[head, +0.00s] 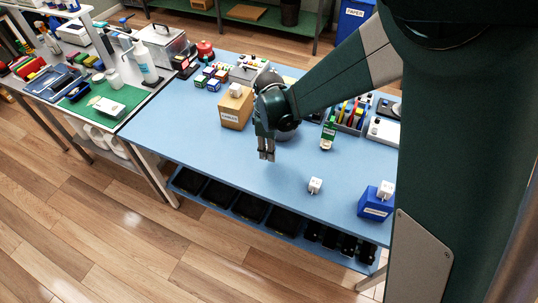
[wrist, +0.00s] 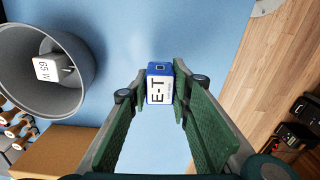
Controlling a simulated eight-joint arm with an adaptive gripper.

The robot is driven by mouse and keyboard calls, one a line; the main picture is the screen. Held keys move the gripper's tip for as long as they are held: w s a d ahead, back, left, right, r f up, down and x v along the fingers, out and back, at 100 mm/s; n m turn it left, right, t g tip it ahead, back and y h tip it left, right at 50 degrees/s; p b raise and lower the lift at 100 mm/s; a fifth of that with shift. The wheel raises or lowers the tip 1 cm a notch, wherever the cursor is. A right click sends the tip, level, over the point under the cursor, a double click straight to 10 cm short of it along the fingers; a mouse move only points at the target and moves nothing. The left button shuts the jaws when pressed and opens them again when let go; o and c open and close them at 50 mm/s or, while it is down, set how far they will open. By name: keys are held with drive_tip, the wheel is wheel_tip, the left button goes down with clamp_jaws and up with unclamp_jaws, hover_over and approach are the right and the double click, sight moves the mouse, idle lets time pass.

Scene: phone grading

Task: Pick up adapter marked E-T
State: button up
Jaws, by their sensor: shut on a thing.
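The adapter marked E-T (wrist: 159,88) is a small block with a blue top and a white face with black letters. In the wrist view it sits between the fingertips of my gripper (wrist: 161,95), with a finger on each side, and the gripper is shut on it. In the head view my gripper (head: 266,154) points down over the blue table (head: 215,130), in front of the tan box. The adapter cannot be made out there. Whether it touches the table is hard to tell.
A grey round bin (wrist: 45,70) holds a white adapter marked 65 W (wrist: 46,68). A tan box (head: 236,110) and a blue box (head: 374,206) each carry a white adapter. Another white adapter (head: 315,185) lies on the table. The front left of the table is clear.

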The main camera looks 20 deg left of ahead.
drive_tip(key=shift+r, duration=2.35)
